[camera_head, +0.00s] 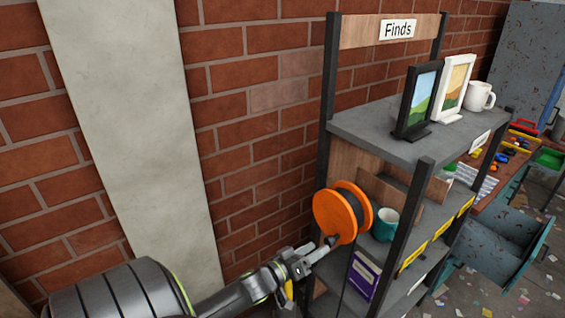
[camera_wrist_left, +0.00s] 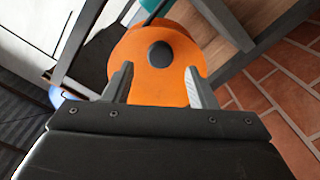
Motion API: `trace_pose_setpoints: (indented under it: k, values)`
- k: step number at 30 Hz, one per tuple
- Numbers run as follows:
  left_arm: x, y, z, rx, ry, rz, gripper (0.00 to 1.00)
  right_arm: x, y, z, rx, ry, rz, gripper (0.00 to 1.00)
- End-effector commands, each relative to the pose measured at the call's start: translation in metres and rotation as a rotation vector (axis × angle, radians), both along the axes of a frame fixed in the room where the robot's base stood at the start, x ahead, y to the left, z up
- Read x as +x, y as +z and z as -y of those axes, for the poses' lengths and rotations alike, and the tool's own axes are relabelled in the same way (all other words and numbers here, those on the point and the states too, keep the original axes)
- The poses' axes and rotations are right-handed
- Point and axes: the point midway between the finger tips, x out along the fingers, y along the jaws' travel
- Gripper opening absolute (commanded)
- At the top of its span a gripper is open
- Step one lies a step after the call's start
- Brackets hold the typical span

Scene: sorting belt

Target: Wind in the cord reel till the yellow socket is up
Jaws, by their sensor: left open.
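The orange cord reel (camera_head: 336,216), with dark cord wound on it, sits at the left end of the shelf unit. A dark knob (camera_head: 331,241) stands out from its face. My left gripper (camera_head: 318,252) is open in front of the reel, close to the knob. In the left wrist view the orange face (camera_wrist_left: 150,92) fills the space beyond my open fingers (camera_wrist_left: 160,85), and the dark knob (camera_wrist_left: 160,54) shows ahead, between their lines. I cannot tell whether they touch it. A small yellow piece (camera_head: 289,290) shows below my gripper; I cannot tell whether it is the socket.
The shelf unit (camera_head: 365,125) carries picture frames (camera_head: 417,100) and a white mug (camera_head: 480,96) on top. A teal mug (camera_head: 385,224) stands just right of the reel. A brick wall (camera_head: 255,130) is behind. An open teal drawer (camera_head: 500,240) is at the right.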

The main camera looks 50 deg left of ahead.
Motion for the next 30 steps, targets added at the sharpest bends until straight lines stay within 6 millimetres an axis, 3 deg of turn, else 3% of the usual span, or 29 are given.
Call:
trace_pose_setpoints:
  k: [4, 15, 21, 30]
  values:
    - [-0.03, -0.004, -0.003, 0.001, -0.001, -0.003, 0.52, 0.0, -0.012, 0.0, 0.0, 0.0, 0.0, 0.36]
    - [-0.094, -0.001, -0.008, 0.002, 0.0, -0.002, 0.52, 0.0, -0.013, 0.001, -0.001, 0.0, 0.0, 0.36]
    - [-0.11, 0.0, -0.01, 0.0, 0.0, 0.0, 0.52, 0.0, -0.013, 0.002, -0.002, 0.001, 0.0, 0.36]
    - [-0.113, 0.0, -0.01, 0.001, 0.0, 0.001, 0.52, 0.0, -0.013, 0.003, -0.004, 0.002, 0.0, 0.36]
